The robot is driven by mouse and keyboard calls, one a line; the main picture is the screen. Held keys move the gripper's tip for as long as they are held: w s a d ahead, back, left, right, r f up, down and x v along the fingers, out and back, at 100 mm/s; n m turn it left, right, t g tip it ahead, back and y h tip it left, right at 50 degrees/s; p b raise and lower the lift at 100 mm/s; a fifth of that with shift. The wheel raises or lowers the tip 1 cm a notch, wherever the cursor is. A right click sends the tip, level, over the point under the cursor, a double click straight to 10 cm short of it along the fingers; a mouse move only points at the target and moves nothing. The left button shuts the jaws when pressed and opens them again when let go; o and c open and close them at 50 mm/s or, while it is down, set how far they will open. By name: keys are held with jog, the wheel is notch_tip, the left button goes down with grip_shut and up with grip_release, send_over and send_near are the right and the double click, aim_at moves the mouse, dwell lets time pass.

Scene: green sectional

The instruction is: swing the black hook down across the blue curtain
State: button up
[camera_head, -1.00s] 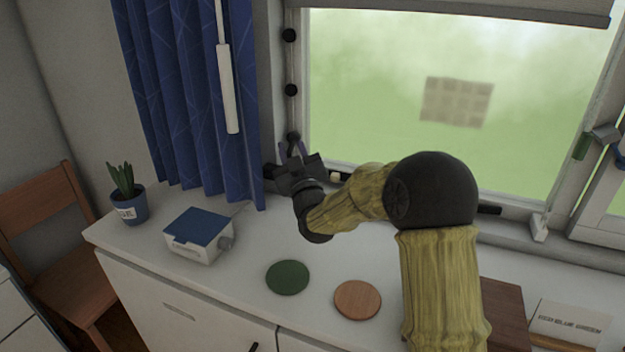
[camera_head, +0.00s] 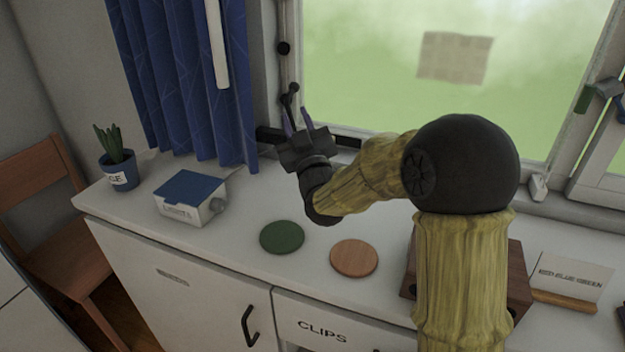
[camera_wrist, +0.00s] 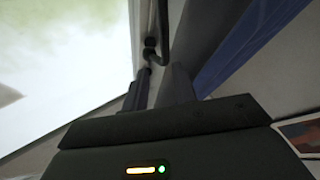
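The black hook (camera_head: 291,95) is on the left window frame, below a round black knob. The blue curtain (camera_head: 180,85) hangs to its left, gathered in folds. My gripper (camera_head: 298,116) is open and empty, its two fingers pointing up just below the hook. In the wrist view the hook (camera_wrist: 150,50) shows as a dark knob with a bent bar, just beyond my fingertips (camera_wrist: 160,80). It does not appear gripped; whether a finger touches it I cannot tell. The curtain's edge (camera_wrist: 235,45) is at the right in that view.
A white wand (camera_head: 216,45) hangs before the curtain. On the white counter (camera_head: 225,275) are a potted plant (camera_head: 118,172), a blue-topped box (camera_head: 190,197), a green disc (camera_head: 282,237), an orange disc (camera_head: 354,258) and a card (camera_head: 572,275). A wooden chair (camera_head: 60,230) stands left.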

jog(key=b+v, duration=0.9)
jog(key=v, duration=0.5)
jog(key=shift+a, duration=0.25)
dwell(1.0)
jog(key=shift+s+f+b, duration=0.1)
jog(key=shift+f+b, duration=0.1)
jog(key=shift+b, duration=0.4)
jog(key=shift+o, duration=0.4)
jog(key=shift+r+p, duration=0.85)
jog(key=shift+r, duration=0.4)
jog(key=shift+r+p, duration=0.15)
jog(key=shift+p, duration=0.15)
